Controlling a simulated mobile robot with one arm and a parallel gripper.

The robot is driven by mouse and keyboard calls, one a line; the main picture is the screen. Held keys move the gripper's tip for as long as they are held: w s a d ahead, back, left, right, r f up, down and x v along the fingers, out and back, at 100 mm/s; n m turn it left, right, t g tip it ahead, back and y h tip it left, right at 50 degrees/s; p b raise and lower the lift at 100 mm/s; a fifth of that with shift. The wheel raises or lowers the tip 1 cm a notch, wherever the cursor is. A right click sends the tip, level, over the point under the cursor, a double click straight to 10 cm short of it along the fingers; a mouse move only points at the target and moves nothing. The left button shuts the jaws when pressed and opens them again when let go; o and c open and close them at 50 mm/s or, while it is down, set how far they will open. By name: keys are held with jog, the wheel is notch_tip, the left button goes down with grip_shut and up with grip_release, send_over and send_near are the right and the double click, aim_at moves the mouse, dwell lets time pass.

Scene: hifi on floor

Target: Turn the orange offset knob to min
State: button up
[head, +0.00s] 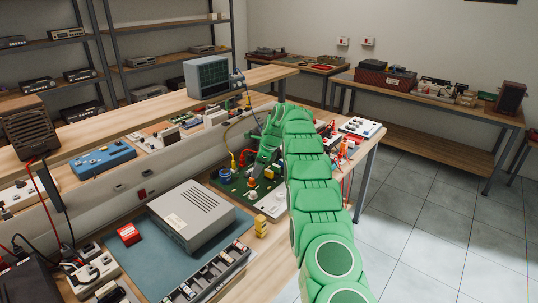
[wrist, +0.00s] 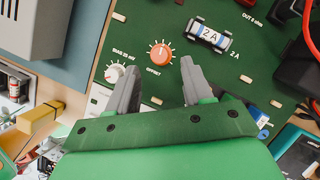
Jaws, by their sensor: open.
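The orange offset knob (wrist: 160,54) is a small round dial on a green panel (wrist: 130,32), with "OFFSET" printed beside it and a white scale around it. In the wrist view my gripper (wrist: 161,66) is open, its two grey fingers pointing toward the knob. The knob lies between and slightly beyond the fingertips in the picture, with no visible contact. Which way the knob points is too small to read. In the head view my green arm reaches over the panel (head: 232,188), and my fingertips are hard to make out.
A white bias knob (wrist: 115,72) sits left of the orange knob. A fuse marked 2 A (wrist: 207,38) sits to its right. Red and black leads (wrist: 305,35) rise at the far right. A grey box (head: 190,213) stands on a blue mat (head: 150,267) left of the panel.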

jog(key=s+d+r+n+g+h, duration=0.1)
jog(key=s+d+r+n, duration=0.2)
jog(key=s+r, duration=1.5)
jog(key=shift+s+n, duration=0.75)
jog(key=shift+n, duration=1.55)
jog(key=m+t, duration=0.2)
jog(key=m, duration=0.8)
send_near(253, 179)
jog(key=shift+y, duration=0.3)
jog(key=shift+x, duration=4.5)
jog(key=shift+w+d, duration=0.1)
jog(key=shift+w, duration=0.1)
